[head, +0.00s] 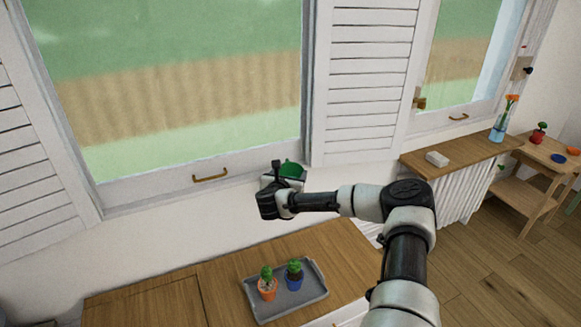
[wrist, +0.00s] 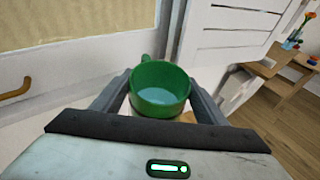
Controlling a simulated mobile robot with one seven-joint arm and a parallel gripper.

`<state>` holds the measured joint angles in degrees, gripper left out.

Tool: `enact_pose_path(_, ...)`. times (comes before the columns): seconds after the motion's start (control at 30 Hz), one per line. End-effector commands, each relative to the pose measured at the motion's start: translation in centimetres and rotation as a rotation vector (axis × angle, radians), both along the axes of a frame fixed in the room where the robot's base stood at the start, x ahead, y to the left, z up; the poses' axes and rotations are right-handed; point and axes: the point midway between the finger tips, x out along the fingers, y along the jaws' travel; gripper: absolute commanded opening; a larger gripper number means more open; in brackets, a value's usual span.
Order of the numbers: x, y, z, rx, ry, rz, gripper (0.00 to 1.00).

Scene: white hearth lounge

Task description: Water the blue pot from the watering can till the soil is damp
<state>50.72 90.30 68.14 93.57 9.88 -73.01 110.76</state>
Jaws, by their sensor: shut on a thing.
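The green watering can (wrist: 160,102) is between the two fingers of my gripper (wrist: 158,90) in the wrist view. It looks upright, with pale blue water inside and a green part sticking up at its back left. In the head view the can (head: 292,169) shows partly behind my gripper (head: 282,184), raised in front of the window sill. The blue pot (head: 294,283) holds a small green plant and stands on a grey tray (head: 297,301), well below my gripper. Its soil is too small to judge. No water stream shows.
An orange pot (head: 267,291) with a cactus-like plant stands just left of the blue pot. The wooden top (head: 225,285) around the tray is mostly clear. A window handle (head: 210,175) juts out left of my gripper. A shutter (head: 365,75) is behind it.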

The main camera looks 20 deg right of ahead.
Motion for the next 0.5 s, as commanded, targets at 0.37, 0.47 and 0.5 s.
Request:
enact_pose_path(0.37, 0.34, -0.11, 0.74, 0.023, 0.11, 0.0, 0.04)
enact_pose_path(0.47, 0.32, -0.09, 0.74, 0.024, 0.109, 0.001, 0.04)
enact_pose_path(0.5, 0.32, -0.1, 0.75, 0.025, 0.109, 0.0, 0.04)
